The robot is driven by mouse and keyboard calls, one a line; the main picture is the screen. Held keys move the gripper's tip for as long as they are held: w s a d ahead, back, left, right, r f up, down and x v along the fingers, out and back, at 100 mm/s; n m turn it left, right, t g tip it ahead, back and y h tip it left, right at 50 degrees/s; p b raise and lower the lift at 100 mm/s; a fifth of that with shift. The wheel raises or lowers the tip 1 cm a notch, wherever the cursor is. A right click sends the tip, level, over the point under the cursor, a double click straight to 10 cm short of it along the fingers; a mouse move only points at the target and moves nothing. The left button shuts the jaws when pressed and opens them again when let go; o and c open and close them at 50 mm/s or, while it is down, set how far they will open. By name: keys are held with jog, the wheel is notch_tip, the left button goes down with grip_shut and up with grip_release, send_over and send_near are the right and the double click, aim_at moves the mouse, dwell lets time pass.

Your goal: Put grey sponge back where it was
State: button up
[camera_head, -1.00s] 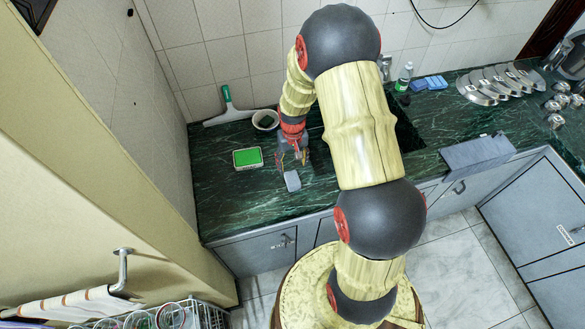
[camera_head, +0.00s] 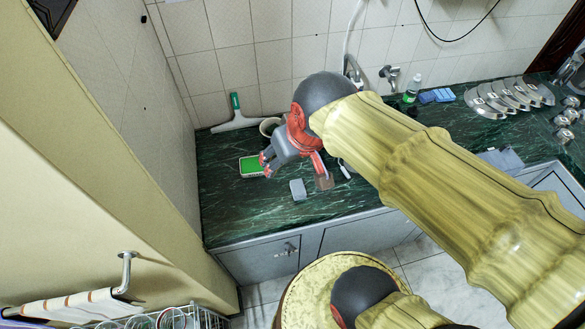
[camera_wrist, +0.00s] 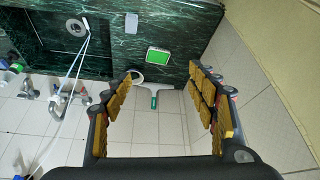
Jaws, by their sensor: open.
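The grey sponge (camera_head: 298,189) is a small light-grey block lying on the dark green marble counter (camera_head: 240,215), near its front edge. My gripper (camera_head: 293,170) is above the counter just behind the sponge, with its fingers spread apart. In the wrist view the gripper (camera_wrist: 163,75) is open and nothing is between its yellow-padded fingers. A green sponge or pad in a white-rimmed tray (camera_head: 251,166) lies left of the gripper; the tray also shows in the wrist view (camera_wrist: 158,56).
A squeegee with a green handle (camera_head: 235,115) leans at the back wall, beside a white bowl (camera_head: 269,126). A green bottle (camera_head: 412,88), blue sponges (camera_head: 436,96) and several pot lids (camera_head: 505,97) stand to the right. The counter's front left is clear.

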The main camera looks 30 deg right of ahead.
jog(key=shift+t, duration=0.4)
jog(key=s, duration=0.1)
jog(key=s+r, duration=0.1)
jog(key=s, duration=0.1)
jog(key=s+a, duration=0.1)
jog(key=shift+s+a+r, duration=0.1)
jog(key=shift+s+r, duration=0.05)
jog(key=shift+r, duration=0.15)
notch_tip(320, 180, down, 13)
jog(key=b, duration=1.3)
